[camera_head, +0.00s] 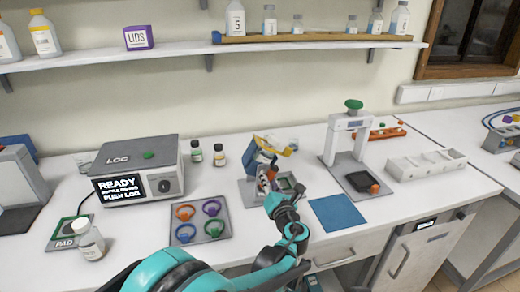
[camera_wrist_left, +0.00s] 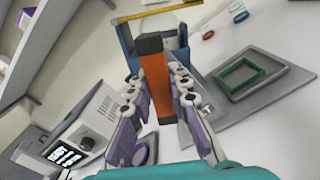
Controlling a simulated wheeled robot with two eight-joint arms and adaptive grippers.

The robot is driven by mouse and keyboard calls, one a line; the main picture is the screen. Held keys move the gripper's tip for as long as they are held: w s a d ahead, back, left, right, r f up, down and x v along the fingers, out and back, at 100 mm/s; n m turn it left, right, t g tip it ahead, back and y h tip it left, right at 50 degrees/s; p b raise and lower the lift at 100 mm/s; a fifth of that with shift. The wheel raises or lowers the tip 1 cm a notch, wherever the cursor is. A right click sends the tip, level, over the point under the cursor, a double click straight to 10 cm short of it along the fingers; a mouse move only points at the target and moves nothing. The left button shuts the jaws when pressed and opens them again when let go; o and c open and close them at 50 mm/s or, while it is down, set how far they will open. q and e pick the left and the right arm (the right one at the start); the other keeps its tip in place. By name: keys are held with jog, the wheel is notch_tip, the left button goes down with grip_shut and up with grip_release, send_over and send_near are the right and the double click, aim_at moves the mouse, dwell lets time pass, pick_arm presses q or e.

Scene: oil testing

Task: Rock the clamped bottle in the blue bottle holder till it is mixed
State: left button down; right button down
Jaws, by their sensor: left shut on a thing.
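The blue bottle holder (camera_head: 261,156) stands tilted at the middle of the bench, with a yellow bar (camera_head: 275,146) across it. In the left wrist view the blue holder (camera_wrist_left: 126,48) is behind an orange handle (camera_wrist_left: 160,92) with a black end. My left gripper (camera_head: 267,181) is at the near side of the holder. In the wrist view its two fingers (camera_wrist_left: 158,82) are shut on the orange handle from both sides. A pale shape shows under the yellow bar; I cannot tell whether it is the clamped bottle, nor how mixed the contents are. My right gripper is out of view.
A grey base plate with a green frame (camera_wrist_left: 240,76) lies right of the handle. A ring tray (camera_head: 178,238) and the LOG box (camera_head: 132,150) stand left. A blue mat (camera_head: 337,213) and a white press (camera_head: 350,135) stand right. Two small bottles (camera_head: 219,155) stand behind.

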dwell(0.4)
pick_arm(q)
jog(key=n, duration=0.5)
jog(key=shift+n, duration=0.4)
jog(key=c, duration=1.4)
grip_release()
jog(key=shift+c, duration=0.2)
jog(key=v, duration=0.8)
